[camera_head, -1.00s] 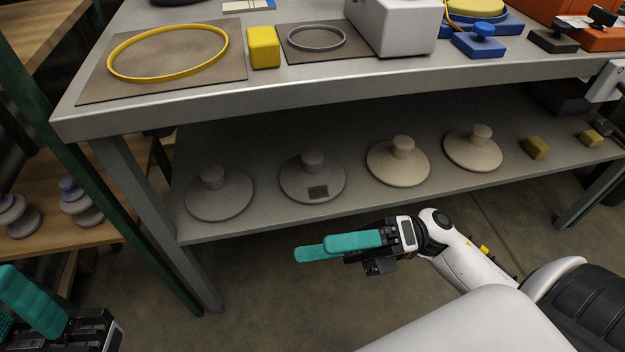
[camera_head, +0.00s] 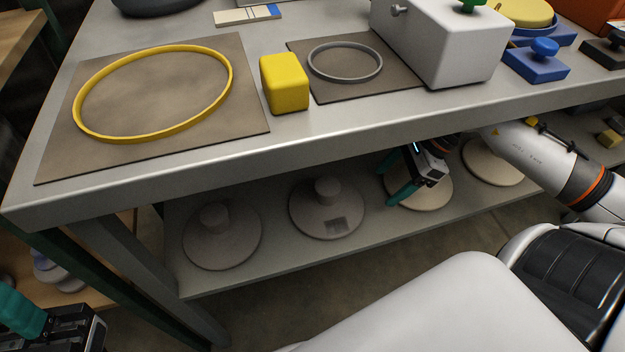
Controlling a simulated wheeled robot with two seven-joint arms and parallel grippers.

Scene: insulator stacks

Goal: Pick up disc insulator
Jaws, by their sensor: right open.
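Several disc insulators stand on the lower shelf, each a round disc with a knob on top. A grey one (camera_head: 221,240) is at the left, and a grey one with a dark square patch (camera_head: 326,210) is beside it. A beige one (camera_head: 432,195) is third, and another beige one (camera_head: 490,165) is at the right, partly hidden by my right arm. My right gripper (camera_head: 396,190) is open at the third disc, its teal fingers over the disc's left part and hiding its knob. Contact cannot be told. My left gripper (camera_head: 22,318) is only partly in view at the lower left corner.
The tabletop edge (camera_head: 300,150) overhangs the shelf close above my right gripper. On top are a yellow ring (camera_head: 84,125) on a mat, a yellow block (camera_head: 286,84), a grey ring (camera_head: 345,78) and a grey box (camera_head: 450,50). The shelf's front edge (camera_head: 290,268) is clear.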

